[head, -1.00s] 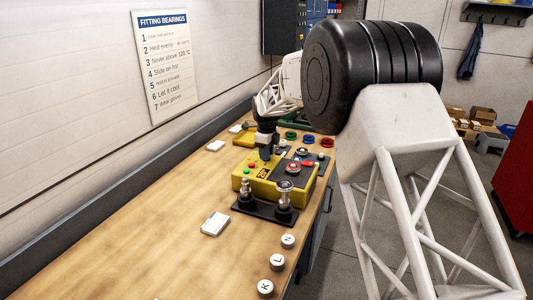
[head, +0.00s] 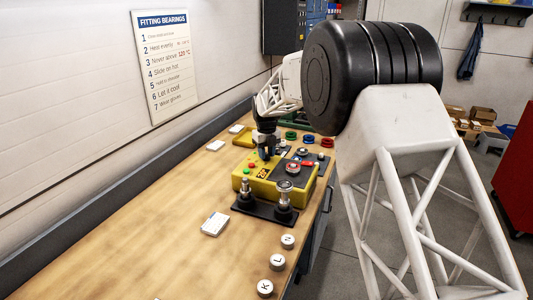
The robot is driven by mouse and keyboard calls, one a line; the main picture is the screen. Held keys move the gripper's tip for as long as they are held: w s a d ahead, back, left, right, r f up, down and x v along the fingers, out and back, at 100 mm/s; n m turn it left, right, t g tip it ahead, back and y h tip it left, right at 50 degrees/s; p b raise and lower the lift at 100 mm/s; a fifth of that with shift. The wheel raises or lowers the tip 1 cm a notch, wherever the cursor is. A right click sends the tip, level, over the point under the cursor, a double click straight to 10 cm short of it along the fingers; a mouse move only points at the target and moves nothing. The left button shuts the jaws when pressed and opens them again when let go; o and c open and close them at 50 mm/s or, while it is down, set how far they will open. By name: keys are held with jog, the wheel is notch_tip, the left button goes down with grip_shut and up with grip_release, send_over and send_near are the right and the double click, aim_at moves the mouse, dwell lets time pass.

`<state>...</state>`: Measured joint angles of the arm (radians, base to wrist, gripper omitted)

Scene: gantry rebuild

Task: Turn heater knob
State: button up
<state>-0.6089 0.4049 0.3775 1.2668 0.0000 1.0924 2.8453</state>
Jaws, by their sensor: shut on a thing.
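The yellow heater (head: 265,188) sits on the wooden bench in the head view, with a dark top plate and a small display on its front. A red button and a green button show on its left part. My gripper (head: 266,155) points down over the heater's left rear part. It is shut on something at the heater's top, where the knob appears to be. The knob itself is hidden by the fingers, and its angle cannot be told. A ring-shaped part (head: 293,167) lies on the dark plate to the right.
A black stand with two metal posts (head: 285,196) stands in front of the heater. White lettered caps (head: 277,262) and a white card (head: 214,223) lie nearer on the bench (head: 130,255). Coloured rings (head: 308,139) lie behind. A sign (head: 164,65) hangs on the wall.

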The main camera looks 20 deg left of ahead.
dwell(0.3)
jog(key=o, duration=0.9)
jog(key=shift+r, duration=0.1)
jog(key=shift+r, duration=3.8)
